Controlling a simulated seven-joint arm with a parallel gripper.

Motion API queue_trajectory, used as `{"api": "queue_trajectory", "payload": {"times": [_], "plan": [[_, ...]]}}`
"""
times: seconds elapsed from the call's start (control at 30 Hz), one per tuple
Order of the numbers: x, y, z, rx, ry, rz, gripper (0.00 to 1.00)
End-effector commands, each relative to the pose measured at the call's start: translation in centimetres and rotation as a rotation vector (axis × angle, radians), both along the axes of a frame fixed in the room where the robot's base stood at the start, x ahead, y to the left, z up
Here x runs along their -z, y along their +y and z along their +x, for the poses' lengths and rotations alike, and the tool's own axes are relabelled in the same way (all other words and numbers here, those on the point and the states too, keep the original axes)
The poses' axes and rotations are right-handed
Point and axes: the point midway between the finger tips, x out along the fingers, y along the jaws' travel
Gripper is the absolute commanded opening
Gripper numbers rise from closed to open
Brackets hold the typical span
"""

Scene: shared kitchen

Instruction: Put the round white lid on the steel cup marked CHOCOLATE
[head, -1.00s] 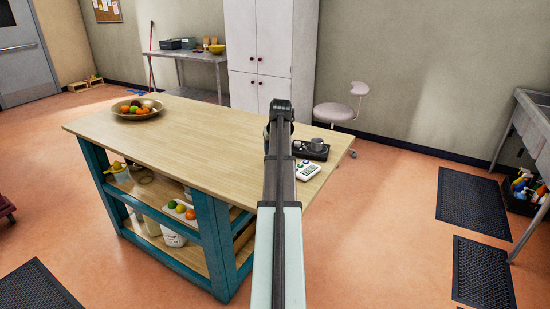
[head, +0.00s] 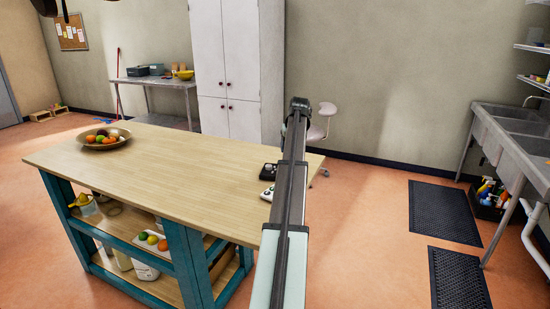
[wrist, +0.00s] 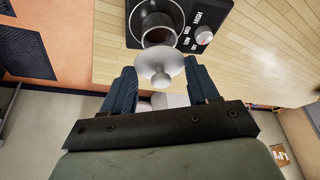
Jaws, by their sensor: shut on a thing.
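The round white lid (wrist: 160,65) with a small knob is between the two blue-grey fingers of my gripper (wrist: 160,70) in the wrist view. The fingers are shut on its edges. A steel cup (wrist: 141,20) with a dark inside stands just beyond the lid, on a black device. The lid's far edge overlaps the cup's near side in the picture; I cannot tell if they touch. No marking on the cup is readable. In the head view my arm hides the lid, the cup and my fingers.
The black device (wrist: 213,18) has a pale dial and white lettering, and sits at the wooden island's (head: 150,160) right end. A fruit bowl (head: 103,144) stands at the far left. The middle of the top is clear.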

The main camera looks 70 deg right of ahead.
Motion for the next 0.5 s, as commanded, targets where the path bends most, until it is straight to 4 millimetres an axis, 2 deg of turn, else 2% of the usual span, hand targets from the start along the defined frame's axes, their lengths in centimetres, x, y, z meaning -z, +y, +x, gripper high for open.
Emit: {"api": "queue_trajectory", "payload": {"times": [0.03,0.13,0.5], "plan": [[-0.46,-1.45,0.78,-0.021,-0.001,0.0,0.31],[-0.79,-2.29,1.42,-0.076,0.001,-0.003,0.31],[-0.19,-1.78,1.48,-0.158,0.019,-0.017,0.31]]}}
